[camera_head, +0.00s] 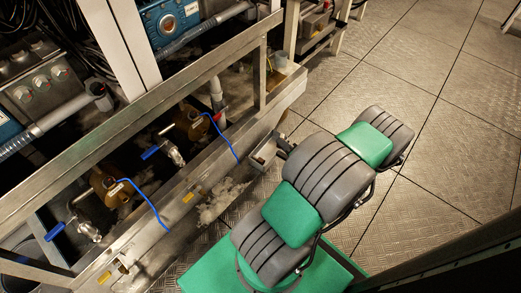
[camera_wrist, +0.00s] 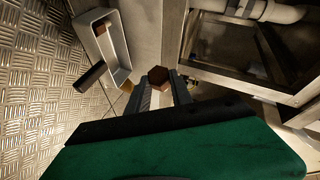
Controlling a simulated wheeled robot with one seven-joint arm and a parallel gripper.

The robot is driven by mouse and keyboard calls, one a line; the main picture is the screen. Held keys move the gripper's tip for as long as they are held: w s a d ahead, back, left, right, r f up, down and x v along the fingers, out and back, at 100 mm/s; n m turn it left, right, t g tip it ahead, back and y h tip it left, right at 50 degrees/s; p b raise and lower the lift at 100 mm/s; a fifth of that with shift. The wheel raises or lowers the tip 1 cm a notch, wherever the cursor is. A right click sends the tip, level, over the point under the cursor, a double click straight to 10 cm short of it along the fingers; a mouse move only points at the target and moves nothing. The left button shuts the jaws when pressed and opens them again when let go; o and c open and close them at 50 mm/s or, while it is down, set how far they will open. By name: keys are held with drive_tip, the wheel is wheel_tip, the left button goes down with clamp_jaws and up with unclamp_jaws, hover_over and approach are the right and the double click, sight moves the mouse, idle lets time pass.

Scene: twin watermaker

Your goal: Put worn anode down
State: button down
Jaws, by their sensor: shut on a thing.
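My gripper (camera_wrist: 160,94) is shut on a brown, hexagonal-ended piece (camera_wrist: 158,75), which looks like the worn anode. The piece shows between the two fingertips in the wrist view. A small grey open tray (camera_wrist: 122,76) is up and to the left of the fingertips, apart from them. A brown block (camera_wrist: 102,27) lies in its far end. The tray also shows in the head view (camera_head: 262,160), at the outer side of the metal frame. In the head view my arm hides the gripper and the held piece.
A dark cylinder (camera_wrist: 90,77) sticks out beside the tray. The metal frame rail (camera_head: 190,200) runs along the left, with blue-handled valves (camera_head: 172,152) and blue cables (camera_head: 222,137) behind it. Pale debris (camera_head: 222,200) lies near the frame's foot. The tread-plate floor (camera_head: 430,150) at right is clear.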

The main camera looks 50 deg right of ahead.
drive_tip(key=shift+w+d+f+b, duration=0.8)
drive_tip(key=shift+w+f+b, duration=0.7)
drive_tip(key=shift+w+f, duration=0.7)
drive_tip(key=shift+w+d+f+b, duration=0.8)
drive_tip(key=shift+w+f+b, duration=0.95)
drive_tip(key=shift+f, duration=0.8)
drive_tip(key=shift+w+d+f+b, duration=0.8)
drive_tip(key=shift+w+f+b, duration=0.45)
drive_tip(key=shift+w+f, duration=1.05)
drive_tip(key=shift+f, duration=0.45)
drive_tip(key=c, duration=1.4)
unclamp_jaws()
drive_tip(key=shift+f, duration=0.1)
drive_tip(key=shift+c, duration=0.2)
